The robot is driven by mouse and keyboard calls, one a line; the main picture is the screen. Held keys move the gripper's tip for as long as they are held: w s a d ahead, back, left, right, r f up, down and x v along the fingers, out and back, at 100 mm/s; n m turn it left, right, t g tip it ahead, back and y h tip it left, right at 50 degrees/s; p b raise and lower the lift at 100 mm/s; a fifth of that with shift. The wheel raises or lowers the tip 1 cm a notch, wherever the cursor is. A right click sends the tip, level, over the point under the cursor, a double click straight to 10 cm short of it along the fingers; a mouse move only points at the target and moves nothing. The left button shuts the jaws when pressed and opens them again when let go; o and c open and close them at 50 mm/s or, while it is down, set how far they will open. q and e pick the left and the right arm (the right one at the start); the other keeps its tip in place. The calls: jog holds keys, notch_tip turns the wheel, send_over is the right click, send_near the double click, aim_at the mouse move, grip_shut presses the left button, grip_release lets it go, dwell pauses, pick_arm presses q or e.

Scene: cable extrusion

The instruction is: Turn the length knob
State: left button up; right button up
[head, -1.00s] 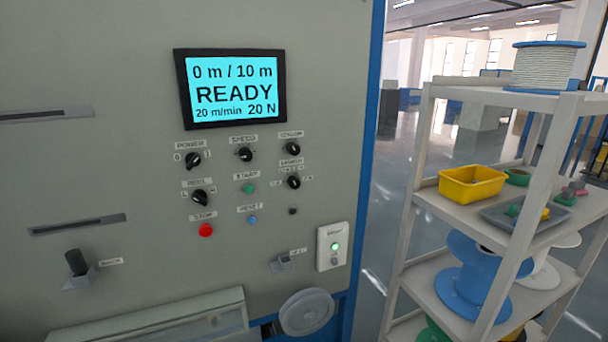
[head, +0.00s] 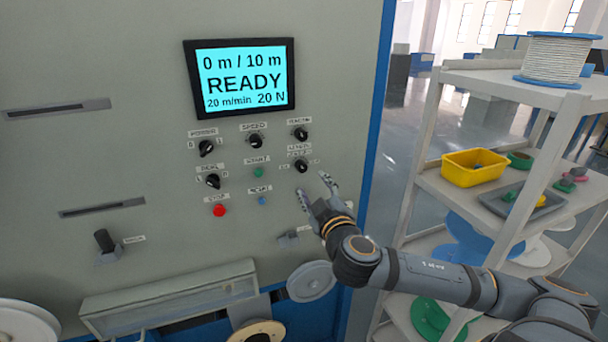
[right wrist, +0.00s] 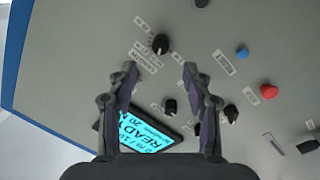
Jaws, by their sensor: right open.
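The length knob (head: 301,165) is a small black round knob on the grey panel, in the right column below another black knob. My right gripper (head: 314,186) is open and empty, just below and to the right of the length knob in the head view. In the right wrist view, the knob (right wrist: 160,43) lies beyond the fingertips, roughly centred between the open fingers (right wrist: 160,70), apart from them. Its exact pointer angle is too small to tell. The screen (head: 241,78) reads 0 m / 10 m, READY, 20 m/min, 20 N. My left gripper is not in view.
Near the length knob are the speed knob (head: 256,141), the green start button (head: 258,172), the blue reset button (head: 262,201) and the red stop button (head: 219,210). A shelf rack (head: 425,130) with spools and a yellow bin (head: 475,167) stands at right.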

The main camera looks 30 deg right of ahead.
aim_at(303, 169)
jog(key=x, duration=0.8)
jog(key=shift+w+p, duration=0.3)
jog(key=shift+w+d, duration=0.1)
jog(key=shift+w, duration=0.25)
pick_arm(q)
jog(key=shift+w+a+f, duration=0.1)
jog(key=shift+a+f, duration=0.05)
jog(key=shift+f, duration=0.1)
pick_arm(e)
jog(key=shift+f, duration=0.1)
grip_shut()
